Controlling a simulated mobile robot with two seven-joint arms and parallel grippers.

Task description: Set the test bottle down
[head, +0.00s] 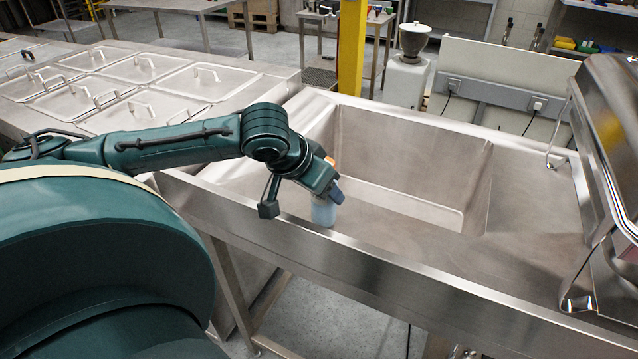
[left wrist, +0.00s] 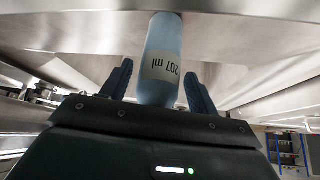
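The test bottle is pale blue. In the head view its lower part (head: 323,214) shows below my left gripper (head: 331,194), upright at the front side of the steel sink unit, and its base appears to meet the metal. A small orange patch above the gripper may be its cap. In the left wrist view the bottle (left wrist: 162,50), labelled "207 ml", stands between the two blue fingers of my left gripper (left wrist: 158,84). A gap shows on its left side and a narrower one on its right, so the fingers look open around it. My right gripper is not in view.
The sink basin (head: 410,165) lies just behind the bottle, with its raised front edge (head: 400,275) in front. Lidded pans (head: 130,75) are at left. A shiny metal appliance (head: 615,130) stands at right. Bare steel lies between basin and appliance.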

